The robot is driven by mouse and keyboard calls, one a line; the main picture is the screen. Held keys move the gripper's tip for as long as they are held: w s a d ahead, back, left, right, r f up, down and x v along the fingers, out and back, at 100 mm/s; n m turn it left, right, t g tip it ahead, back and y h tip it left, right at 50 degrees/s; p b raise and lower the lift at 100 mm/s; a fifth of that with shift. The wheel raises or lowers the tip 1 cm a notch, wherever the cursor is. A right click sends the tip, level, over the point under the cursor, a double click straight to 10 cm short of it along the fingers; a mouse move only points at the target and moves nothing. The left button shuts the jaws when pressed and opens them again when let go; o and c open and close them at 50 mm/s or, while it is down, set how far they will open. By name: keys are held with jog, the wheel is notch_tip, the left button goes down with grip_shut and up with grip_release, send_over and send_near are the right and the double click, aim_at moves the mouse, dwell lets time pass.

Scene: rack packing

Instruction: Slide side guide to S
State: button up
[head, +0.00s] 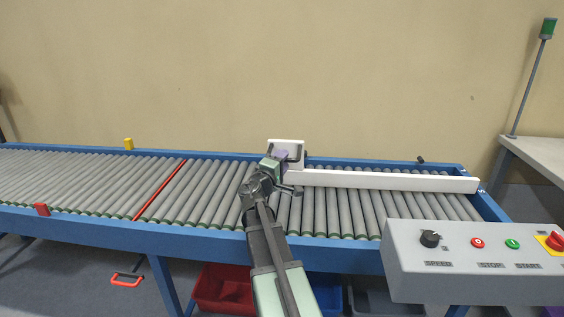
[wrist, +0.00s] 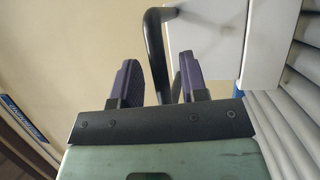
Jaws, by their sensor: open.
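The side guide is a long white bar (head: 390,180) over the right part of the roller conveyor. Its left end joins a white block (head: 287,145), which also shows at the upper right in the wrist view (wrist: 212,42). A dark curved handle (wrist: 154,45) stands out from the block. My gripper (head: 279,156) is at the block, with its purple fingers (wrist: 160,78) open on either side of the handle in the wrist view. Contact with the handle cannot be told. A small mark sits at the bar's right end, too small to read.
The roller conveyor (head: 110,213) has blue side rails, a red line (head: 160,190) and a yellow block (head: 129,143) at the back rail. A grey control box (head: 470,262) stands front right. Red bin (head: 222,290) below. The rollers left of my gripper are clear.

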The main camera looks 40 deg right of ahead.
jog(key=b+v, duration=0.2)
jog(key=v, duration=0.9)
